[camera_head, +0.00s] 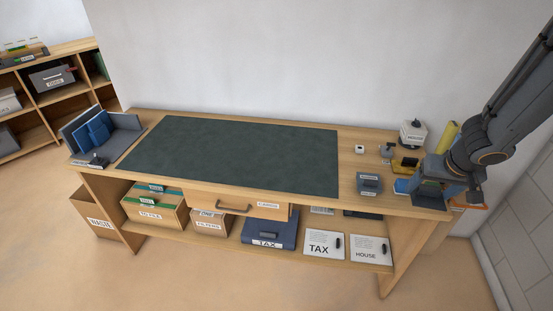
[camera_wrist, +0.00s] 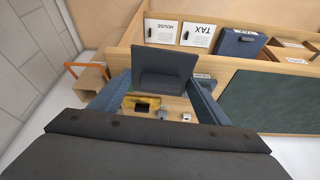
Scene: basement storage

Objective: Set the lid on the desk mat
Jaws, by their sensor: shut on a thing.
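The desk mat (camera_head: 235,152) is a flat dark green rectangle covering most of the desk's left and middle. It also shows at the right of the wrist view (camera_wrist: 280,98). My gripper (camera_head: 432,188) is over the desk's right end, right of the mat. It is shut on a dark grey, panel-like piece (camera_wrist: 166,68), which I take to be the lid. In the wrist view the piece sits between the two blue-grey fingers (camera_wrist: 160,84), overlapping the desk's front edge. Its lower part and the exact grip contact are hard to see.
A blue-grey file holder (camera_head: 105,133) stands at the far left. The mat looks bare. The wall rises behind the desk.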

